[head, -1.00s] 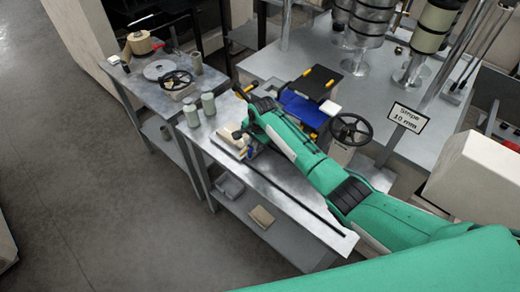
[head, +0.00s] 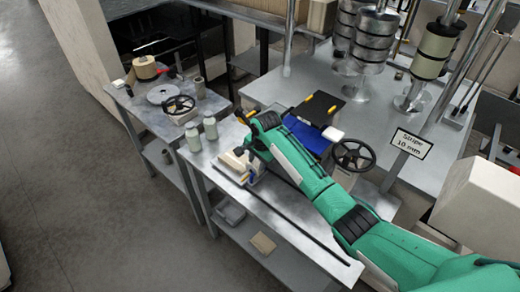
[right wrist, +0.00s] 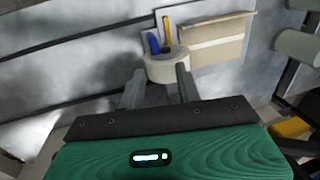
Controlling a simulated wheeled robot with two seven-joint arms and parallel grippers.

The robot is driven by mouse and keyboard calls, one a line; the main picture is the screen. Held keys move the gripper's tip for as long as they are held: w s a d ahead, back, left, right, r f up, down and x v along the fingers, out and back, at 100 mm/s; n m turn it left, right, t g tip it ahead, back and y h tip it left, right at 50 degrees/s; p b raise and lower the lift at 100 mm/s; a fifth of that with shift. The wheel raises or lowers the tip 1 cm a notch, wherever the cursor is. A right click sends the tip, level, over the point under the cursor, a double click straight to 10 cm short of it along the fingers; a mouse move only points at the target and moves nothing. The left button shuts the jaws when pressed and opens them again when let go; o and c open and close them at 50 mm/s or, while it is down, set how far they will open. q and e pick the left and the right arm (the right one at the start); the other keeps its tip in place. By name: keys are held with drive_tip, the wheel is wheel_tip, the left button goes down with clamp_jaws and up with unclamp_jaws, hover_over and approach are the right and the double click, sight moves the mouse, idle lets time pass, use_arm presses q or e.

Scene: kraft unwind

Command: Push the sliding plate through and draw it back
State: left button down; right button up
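My right gripper (right wrist: 160,72) shows in the right wrist view with its two fingers apart. A cream round piece (right wrist: 168,68) sits at the fingertips, partly overlapped by the right finger; firm contact cannot be seen. Behind it stand a blue peg (right wrist: 153,44) and an orange peg (right wrist: 167,32). In the head view the right gripper is small and largely hidden beside the cream fixture (head: 233,163) on the metal bench. Which part is the sliding plate cannot be told for certain. My left gripper is out of view.
A dark rail (head: 300,223) runs along the bench (head: 315,252). Two grey-green bottles (head: 210,127) stand left of the fixture. A black handwheel (head: 353,155) and a blue part (head: 305,137) lie beyond my arm. Floor at left is clear.

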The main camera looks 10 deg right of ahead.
wheel_tip(320, 180, up, 9)
drive_tip(key=s+d+b, duration=0.1)
drive_tip(key=b, duration=0.1)
drive_tip(key=shift+s+r, duration=0.15)
drive_tip(key=shift+s, duration=0.05)
